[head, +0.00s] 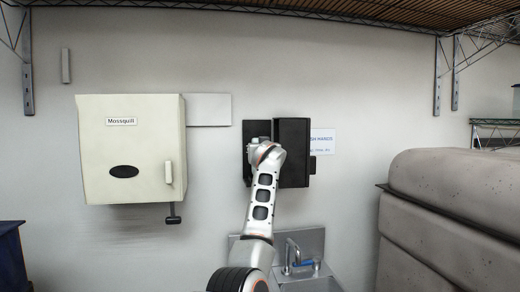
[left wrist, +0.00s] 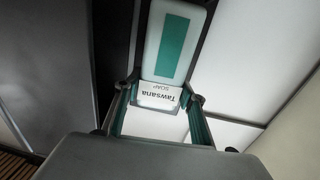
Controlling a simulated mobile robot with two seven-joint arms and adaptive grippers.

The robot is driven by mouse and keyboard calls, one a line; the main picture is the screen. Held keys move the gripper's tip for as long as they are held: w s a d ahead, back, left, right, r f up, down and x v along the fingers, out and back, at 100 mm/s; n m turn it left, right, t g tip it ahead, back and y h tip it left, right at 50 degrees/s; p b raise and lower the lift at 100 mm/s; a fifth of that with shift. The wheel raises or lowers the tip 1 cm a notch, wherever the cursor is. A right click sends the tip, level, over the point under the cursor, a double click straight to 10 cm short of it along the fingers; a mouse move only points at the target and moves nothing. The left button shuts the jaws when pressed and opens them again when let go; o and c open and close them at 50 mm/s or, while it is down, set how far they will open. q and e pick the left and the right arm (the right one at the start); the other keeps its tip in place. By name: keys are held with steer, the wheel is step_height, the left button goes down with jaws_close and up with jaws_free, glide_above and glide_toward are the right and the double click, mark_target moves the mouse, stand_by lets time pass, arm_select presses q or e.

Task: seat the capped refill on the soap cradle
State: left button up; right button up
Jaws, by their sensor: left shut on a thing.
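The refill (left wrist: 178,45) is white with a teal stripe and a label reading "Tawsana SOAP", upside down in the left wrist view. My left gripper (left wrist: 165,92) is shut on it, one finger on each side. In the head view my left arm reaches up to the black soap dispenser (head: 294,153) on the wall, and its wrist covers the gripper and most of the refill. The dispenser appears open, with a dark back part (head: 249,170) to the left. The cradle and the refill's cap are hidden, so I cannot tell whether the refill touches the cradle. My right gripper is out of view.
A cream "Mossquill" dispenser (head: 130,165) hangs to the left. A sign (head: 323,142) is right of the soap dispenser. A sink with a tap (head: 291,256) lies below. Large grey padded-looking blocks (head: 440,225) fill the right side. A wire shelf (head: 330,14) runs overhead.

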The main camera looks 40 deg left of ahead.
arm_select(q)
steer(key=shift+f, duration=0.7)
steer(key=shift+f+b, duration=0.3)
steer(key=shift+f, duration=0.3)
steer(key=o, duration=1.5)
steer(key=shift+o, duration=0.3)
